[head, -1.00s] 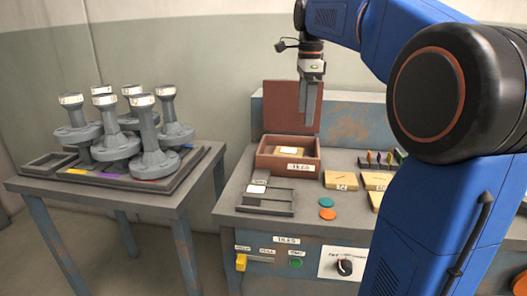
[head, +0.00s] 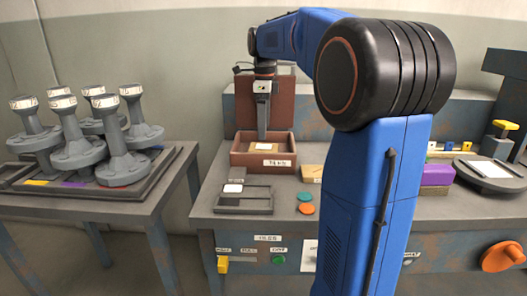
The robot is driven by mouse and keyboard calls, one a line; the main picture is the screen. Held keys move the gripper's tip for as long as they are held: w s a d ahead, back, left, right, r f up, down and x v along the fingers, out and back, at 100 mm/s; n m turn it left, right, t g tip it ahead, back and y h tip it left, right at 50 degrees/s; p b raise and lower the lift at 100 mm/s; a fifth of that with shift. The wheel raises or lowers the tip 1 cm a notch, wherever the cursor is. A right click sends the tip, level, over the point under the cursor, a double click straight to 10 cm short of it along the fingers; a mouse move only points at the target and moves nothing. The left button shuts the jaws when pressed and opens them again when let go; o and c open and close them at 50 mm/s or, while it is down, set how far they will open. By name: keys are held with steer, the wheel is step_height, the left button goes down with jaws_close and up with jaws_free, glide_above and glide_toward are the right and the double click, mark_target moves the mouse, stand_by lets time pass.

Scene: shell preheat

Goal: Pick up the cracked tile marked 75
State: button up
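An open brown box (head: 284,159) labelled "TILES" stands on the grey bench, its lid raised at the back. Inside lies a tan tile with a pale label (head: 276,148), too small to read. Another tan tile (head: 311,172) lies on the bench right of the box, partly hidden by my arm. I cannot make out a 75 or a crack on either. My gripper (head: 263,136) points down over the box, in front of the lid, its tips near the tile inside. The fingers show as one dark strip, so I cannot tell their opening.
A dark two-slot tray (head: 243,211) holding a white card sits in front of the box. Teal (head: 305,196) and orange (head: 306,209) discs lie beside it. A side table (head: 150,205) at left carries several grey flanged posts. My arm hides the bench's middle.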

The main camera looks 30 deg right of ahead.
mark_target(264, 147)
steer(key=shift+w+f, duration=0.15)
steer(key=shift+f, duration=3.4)
steer(key=shift+c, duration=0.6)
steer(key=c, duration=1.2)
